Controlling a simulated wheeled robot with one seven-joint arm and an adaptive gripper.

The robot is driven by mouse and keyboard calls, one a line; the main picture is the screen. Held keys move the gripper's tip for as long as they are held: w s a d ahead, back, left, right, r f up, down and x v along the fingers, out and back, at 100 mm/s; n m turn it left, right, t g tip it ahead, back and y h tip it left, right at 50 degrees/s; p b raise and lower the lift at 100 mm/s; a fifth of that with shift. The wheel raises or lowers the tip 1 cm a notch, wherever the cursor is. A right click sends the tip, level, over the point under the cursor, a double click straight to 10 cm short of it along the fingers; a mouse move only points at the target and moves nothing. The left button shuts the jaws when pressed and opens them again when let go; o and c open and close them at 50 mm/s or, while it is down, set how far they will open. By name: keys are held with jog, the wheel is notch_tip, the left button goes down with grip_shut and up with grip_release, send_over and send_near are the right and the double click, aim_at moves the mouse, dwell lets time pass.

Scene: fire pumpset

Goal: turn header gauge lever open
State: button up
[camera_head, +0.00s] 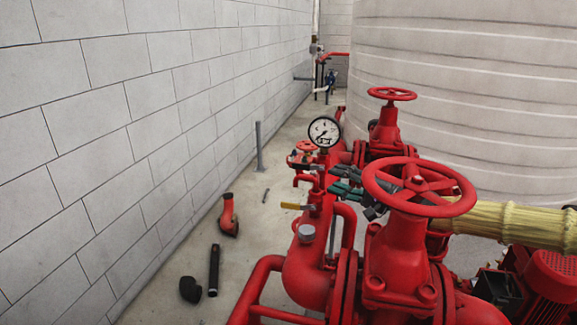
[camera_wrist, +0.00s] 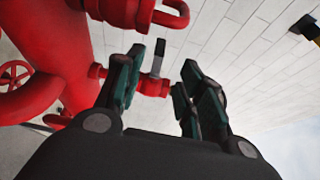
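The round white-faced gauge (camera_head: 324,131) stands on a red pipe of the header. A lever with a yellow handle (camera_head: 292,206) sticks out to the left from the pipe below it. My gripper (camera_head: 338,182) is just right of the gauge pipe, its dark green fingers pointing left. In the wrist view my gripper (camera_wrist: 160,75) is open and empty, its fingers apart. A small grey lever (camera_wrist: 158,57) on a red fitting (camera_wrist: 152,86) shows between the fingers. I cannot tell whether the fingers touch it, or whether it is the gauge lever.
A large red handwheel (camera_head: 420,187) stands in front of my arm, and a smaller one (camera_head: 392,94) is behind. A block wall (camera_head: 120,130) runs along the left. A black tube (camera_head: 214,270) and a red elbow (camera_head: 229,215) lie on the floor. A pale ribbed tank (camera_head: 470,90) fills the back right.

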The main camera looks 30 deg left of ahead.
aim_at(305, 168)
jog(key=a+p, duration=0.1)
jog(key=a, duration=0.2)
jog(key=a+p, duration=0.1)
jog(key=a, duration=0.2)
jog(key=w+a+p, duration=0.1)
jog(key=a, duration=0.2)
jog(key=shift+r+p, duration=0.1)
jog(key=shift+p, duration=0.3)
jog(key=shift+w+a, duration=0.2)
jog(key=shift+a, duration=0.55)
jog(key=shift+c, duration=0.4)
grip_shut()
